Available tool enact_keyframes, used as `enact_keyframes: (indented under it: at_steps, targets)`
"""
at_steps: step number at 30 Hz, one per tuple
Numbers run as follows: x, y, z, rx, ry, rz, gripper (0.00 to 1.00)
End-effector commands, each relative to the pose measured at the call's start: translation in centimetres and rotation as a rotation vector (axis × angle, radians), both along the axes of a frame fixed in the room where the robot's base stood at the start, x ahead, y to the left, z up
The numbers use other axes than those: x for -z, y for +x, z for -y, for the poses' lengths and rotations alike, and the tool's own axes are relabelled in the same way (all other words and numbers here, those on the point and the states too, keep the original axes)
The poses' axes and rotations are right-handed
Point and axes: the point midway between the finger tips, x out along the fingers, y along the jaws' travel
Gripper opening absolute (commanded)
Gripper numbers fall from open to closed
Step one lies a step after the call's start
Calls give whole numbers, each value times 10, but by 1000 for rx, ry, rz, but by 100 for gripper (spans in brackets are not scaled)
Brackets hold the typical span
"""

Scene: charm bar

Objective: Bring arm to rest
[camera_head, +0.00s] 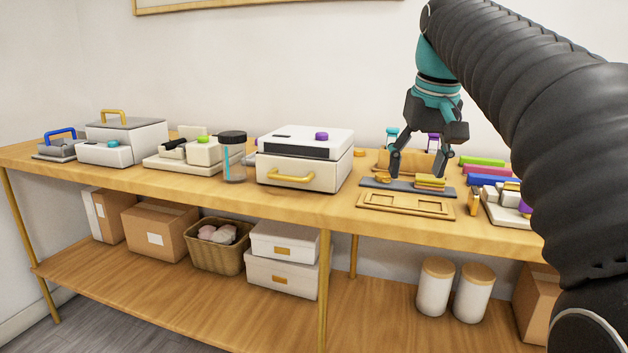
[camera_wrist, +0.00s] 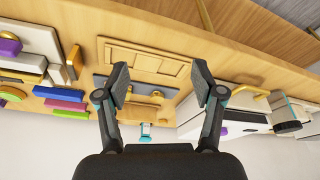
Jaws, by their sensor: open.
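My gripper (camera_head: 422,172) is open and empty. In the head view it hangs fingers-down over the right half of the wooden bench (camera_head: 225,190), just above a dark grey tray (camera_head: 408,187) that carries small yellow pieces. In the wrist view the two fingers of my gripper (camera_wrist: 163,92) stand wide apart. Between and beyond them show the dark tray and a wooden frame board (camera_wrist: 143,62). I cannot tell whether the fingertips touch anything on the tray.
A white box machine with a purple knob (camera_head: 303,158) stands left of the gripper. A dark-lidded jar (camera_head: 233,158) stands further left. Coloured bars (camera_head: 488,170) lie to the right. The lower shelf holds cartons, a basket (camera_head: 220,252) and canisters (camera_head: 435,287).

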Motion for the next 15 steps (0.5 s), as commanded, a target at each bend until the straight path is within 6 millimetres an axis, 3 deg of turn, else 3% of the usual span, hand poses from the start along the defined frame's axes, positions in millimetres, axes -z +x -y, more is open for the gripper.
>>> enact_keyframes:
  at_steps: [1, 8, 15]
  targets:
    - [8, -15, 0, 4, 1, 11, 68]
    - [56, -67, 0, 19, 2, 67, 68]
    - [127, -127, -1, 33, 4, 124, 68]
